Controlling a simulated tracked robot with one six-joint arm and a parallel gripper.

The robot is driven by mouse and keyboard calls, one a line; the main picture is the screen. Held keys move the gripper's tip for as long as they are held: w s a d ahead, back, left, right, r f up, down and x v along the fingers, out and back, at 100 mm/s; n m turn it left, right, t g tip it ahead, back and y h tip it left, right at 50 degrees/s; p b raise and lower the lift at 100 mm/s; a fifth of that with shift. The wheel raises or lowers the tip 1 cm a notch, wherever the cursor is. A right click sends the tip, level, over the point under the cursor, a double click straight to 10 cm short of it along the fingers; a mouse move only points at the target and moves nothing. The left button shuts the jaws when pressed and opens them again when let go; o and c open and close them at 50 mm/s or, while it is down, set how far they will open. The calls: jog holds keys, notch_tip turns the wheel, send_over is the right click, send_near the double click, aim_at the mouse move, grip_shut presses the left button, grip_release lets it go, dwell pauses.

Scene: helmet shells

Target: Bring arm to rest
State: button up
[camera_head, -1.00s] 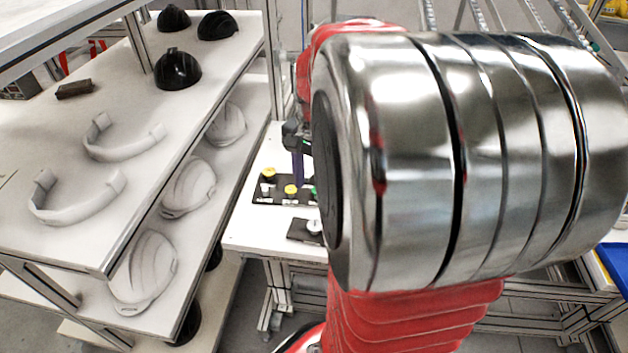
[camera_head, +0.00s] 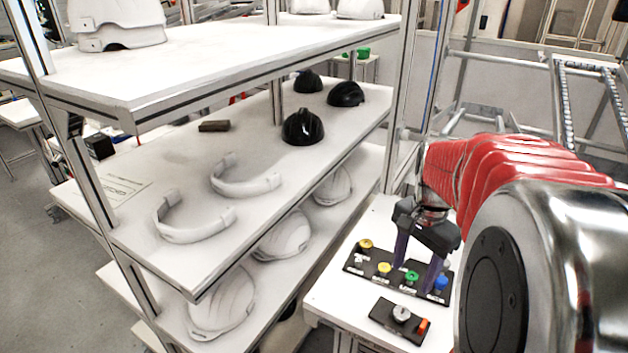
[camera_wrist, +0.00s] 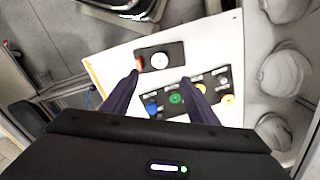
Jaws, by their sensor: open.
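My gripper (camera_head: 420,264) is open and empty, with two dark purple fingers spread apart. In the head view it hangs over a black button panel (camera_head: 350,265) on a white table (camera_head: 322,303). The panel has yellow, green and blue buttons. In the wrist view the fingers (camera_wrist: 157,88) reach over the same panel (camera_wrist: 207,78), and I cannot tell whether they touch it. My red and metal arm is bent and fills the right of the head view.
A second black box (camera_head: 384,318) with a grey knob and an orange switch lies in front of the panel. A white shelf rack (camera_head: 180,262) stands left of the table. It holds black shells (camera_head: 303,128), white shells (camera_head: 222,300) and white curved bands (camera_head: 195,232).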

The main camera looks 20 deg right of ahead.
jog(key=s+a+r+n+t, duration=0.2)
jog(key=a+n, duration=0.5)
jog(key=a, duration=0.4)
jog(key=s+a+r+n+t, duration=0.1)
jog(key=a+r+n+t, duration=0.2)
jog(key=a+n, duration=0.5)
jog(key=a, duration=0.4)
jog(key=shift+s+r+n+t, duration=0.3)
jog(key=shift+s+r, duration=0.05)
jog(key=shift+r, duration=0.05)
jog(key=shift+a, duration=0.1)
